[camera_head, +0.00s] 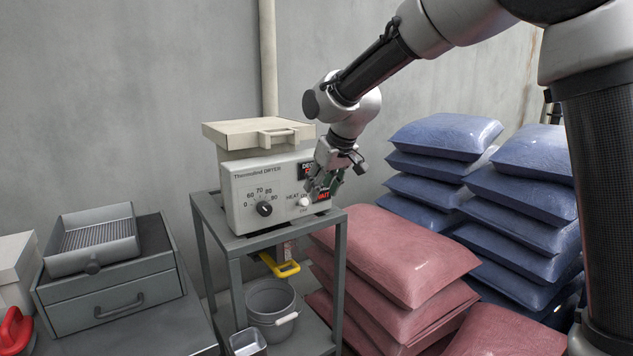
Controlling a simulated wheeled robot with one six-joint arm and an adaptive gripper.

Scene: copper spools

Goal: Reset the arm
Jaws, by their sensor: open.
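My arm (370,75) comes in from the upper right and bends down at its wrist. My gripper (322,186) is open and hangs in front of the right end of the beige dryer (268,182), close to its white knob (304,202). I cannot tell whether a finger touches the knob. Nothing shows between the fingers. The gripper hides part of the dryer's labels on that side. The dryer has a lid with a handle on top and a black dial on its front.
The dryer stands on a grey metal stand (236,245) with a bucket (271,300) and a yellow handle (281,266) below. Red sacks (400,250) and blue sacks (445,135) are piled to the right. A grey drawer unit (110,295) with a tray (92,240) stands left.

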